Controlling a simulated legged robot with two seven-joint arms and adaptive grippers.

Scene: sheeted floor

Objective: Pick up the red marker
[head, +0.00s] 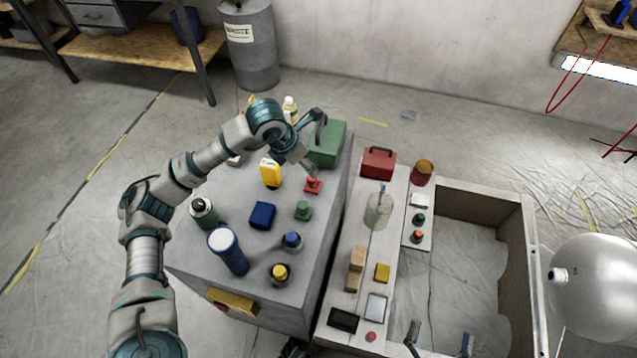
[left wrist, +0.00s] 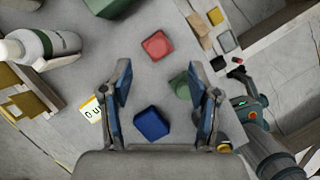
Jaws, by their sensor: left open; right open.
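The red marker (head: 313,186), a small red piece with a knob on a square base, stands on the grey cabinet top. In the left wrist view the red marker (left wrist: 157,46) lies just beyond my open fingers, apart from them. My left gripper (left wrist: 160,78) is open and empty above the cabinet top. In the head view my left gripper (head: 314,150) is partly hidden and hangs close to the marker, in front of the green case. My right gripper (head: 440,340) is open at the bottom edge, over the walled bin, far from the marker.
Near the marker stand a green piece (head: 303,211), a blue box (head: 262,215), a yellow bottle (head: 270,172) and a green case (head: 328,145). A red toolbox (head: 379,162) is on the ledge to the right.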

